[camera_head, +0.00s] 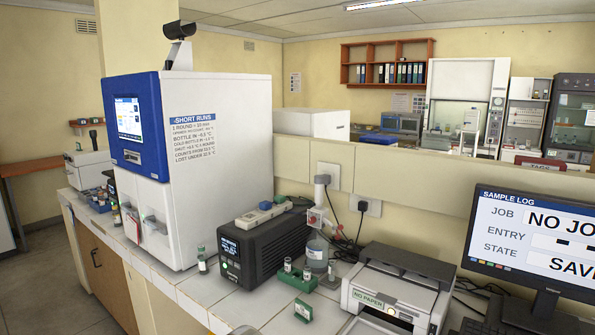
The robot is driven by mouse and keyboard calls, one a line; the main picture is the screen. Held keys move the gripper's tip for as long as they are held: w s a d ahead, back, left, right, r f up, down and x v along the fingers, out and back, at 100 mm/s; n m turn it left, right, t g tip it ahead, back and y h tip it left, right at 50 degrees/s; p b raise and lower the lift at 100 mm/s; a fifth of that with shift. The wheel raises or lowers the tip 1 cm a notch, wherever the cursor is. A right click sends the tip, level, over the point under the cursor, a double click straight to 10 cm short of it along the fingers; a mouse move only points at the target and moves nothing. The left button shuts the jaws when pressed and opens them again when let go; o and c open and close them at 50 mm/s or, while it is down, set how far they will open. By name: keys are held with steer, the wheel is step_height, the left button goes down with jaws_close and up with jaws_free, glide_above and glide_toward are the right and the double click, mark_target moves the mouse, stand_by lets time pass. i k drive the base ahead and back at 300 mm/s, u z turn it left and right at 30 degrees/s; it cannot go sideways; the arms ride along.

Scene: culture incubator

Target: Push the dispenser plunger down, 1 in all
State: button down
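The dispenser (317,248) stands on the white tiled bench right of the middle, behind the green vial rack. It looks like a clear bottle with a pale label and a red and white part on its neck. Its white plunger (322,190) stands upright above the neck and looks raised, with a wide pale head at the top. Nothing touches the plunger. My gripper is not in view.
A black box (265,250) stands close left of the dispenser, and a printer (395,290) is in front to the right. A green rack (297,277) with small vials is in front. Wall sockets and cables (352,235) are behind. A tall white and blue incubator (220,150) stands left.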

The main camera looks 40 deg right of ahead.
mark_target(319, 180)
steer(key=z, duration=0.05)
steer(key=i, duration=1.15)
